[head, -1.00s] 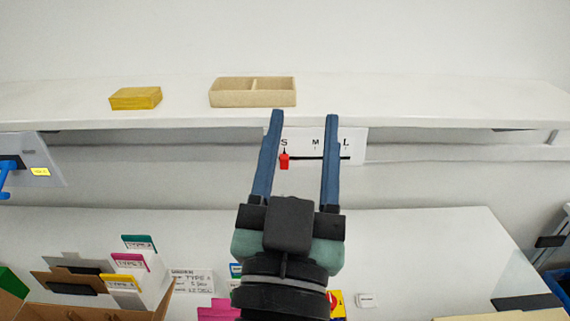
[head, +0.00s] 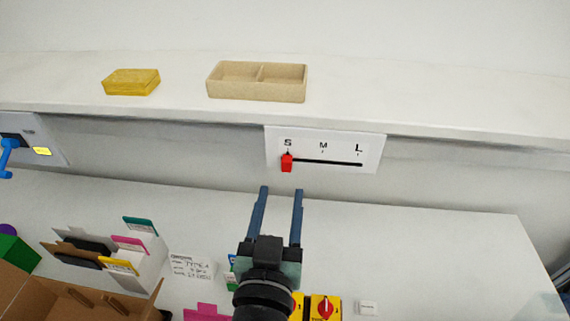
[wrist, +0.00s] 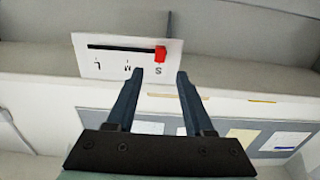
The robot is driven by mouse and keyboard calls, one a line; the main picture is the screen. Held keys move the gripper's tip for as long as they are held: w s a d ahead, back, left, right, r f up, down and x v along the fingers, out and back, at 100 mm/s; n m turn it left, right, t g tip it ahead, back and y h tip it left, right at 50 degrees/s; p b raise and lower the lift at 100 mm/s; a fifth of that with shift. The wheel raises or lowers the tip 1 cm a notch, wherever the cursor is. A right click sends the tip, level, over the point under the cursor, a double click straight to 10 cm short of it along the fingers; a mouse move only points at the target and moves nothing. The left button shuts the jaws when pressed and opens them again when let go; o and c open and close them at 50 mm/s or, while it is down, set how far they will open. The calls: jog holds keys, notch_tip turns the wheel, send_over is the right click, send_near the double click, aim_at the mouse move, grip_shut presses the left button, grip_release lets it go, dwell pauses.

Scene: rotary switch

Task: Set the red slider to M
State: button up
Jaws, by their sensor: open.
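The red slider (head: 287,162) sits at the S end of a black slot on a white panel (head: 372,146) under the shelf. The panel is marked S, M and L from left to right in the head view. In the wrist view the panel (wrist: 85,62) appears upside down, with the red slider (wrist: 160,53) at the right end of the slot. My gripper (head: 282,190) is open and empty. In the head view its fingertips show below the slider; in the wrist view the slider appears beyond and between the fingertips (wrist: 176,72). I see no contact.
A yellow block (head: 131,82) and a divided wooden tray (head: 280,90) stand on the shelf (head: 430,100). Below are a box with coloured file tabs (head: 137,285), a yellow unit with a red knob (head: 325,308) and a left panel with a blue lever (head: 8,150).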

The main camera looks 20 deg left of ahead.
aim_at(286, 165)
jog(key=p+x, duration=0.1)
jog(key=x, duration=0.5)
jog(key=shift+w+a, duration=0.1)
jog(key=shift+w, duration=0.25)
jog(key=shift+c, duration=0.3)
grip_shut()
dwell(0.9)
